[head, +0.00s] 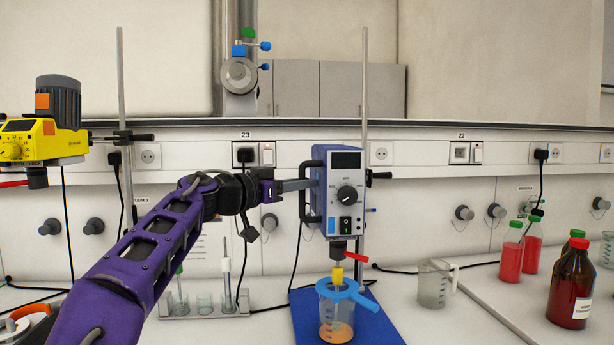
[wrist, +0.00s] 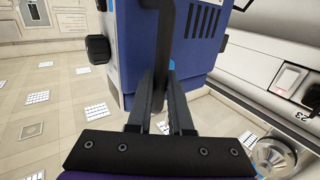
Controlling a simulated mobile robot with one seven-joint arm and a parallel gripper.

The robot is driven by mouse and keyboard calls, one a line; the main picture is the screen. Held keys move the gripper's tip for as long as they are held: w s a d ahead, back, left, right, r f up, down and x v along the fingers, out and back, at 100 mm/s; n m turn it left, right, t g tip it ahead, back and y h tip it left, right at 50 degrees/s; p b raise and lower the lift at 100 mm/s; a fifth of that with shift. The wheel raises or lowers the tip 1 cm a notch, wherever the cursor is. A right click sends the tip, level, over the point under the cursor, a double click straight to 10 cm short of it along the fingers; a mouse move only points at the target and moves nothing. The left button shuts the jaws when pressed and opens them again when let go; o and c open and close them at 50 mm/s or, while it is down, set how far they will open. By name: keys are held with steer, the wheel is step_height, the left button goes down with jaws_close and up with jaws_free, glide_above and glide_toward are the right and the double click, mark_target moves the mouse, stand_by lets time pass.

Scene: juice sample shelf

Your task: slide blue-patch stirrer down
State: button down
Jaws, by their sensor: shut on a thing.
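The blue-bodied stirrer (head: 345,217) has a grey front with a dark display and a black dial. It is mounted on an upright metal rod (head: 365,105) above a blue mat (head: 375,322). My gripper (head: 305,185) reaches it from the left and is shut on the black handle (head: 304,207) at its left side. In the wrist view, my gripper (wrist: 166,80) has its two fingers around the handle (wrist: 168,35), beside the blue housing (wrist: 205,55). A black clamp knob (head: 381,175) is at the rod, right of the stirrer. Its shaft enters a beaker below.
The beaker (head: 337,328) holds orange liquid, with a blue ring holder (head: 362,298) around it. A yellow stirrer (head: 50,142) with an orange patch hangs at the left. A tube rack (head: 205,308), an empty jug (head: 432,290) and red bottles (head: 511,262) stand on the bench.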

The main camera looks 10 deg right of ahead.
steer(key=shift+f, duration=0.4)
steer(key=shift+f, duration=0.15)
steer(key=c, duration=1.1)
jaws_free()
steer(key=shift+r, duration=0.2)
steer(key=shift+a, duration=0.1)
steer(key=v, duration=1.7)
steer(key=shift+s, duration=0.15)
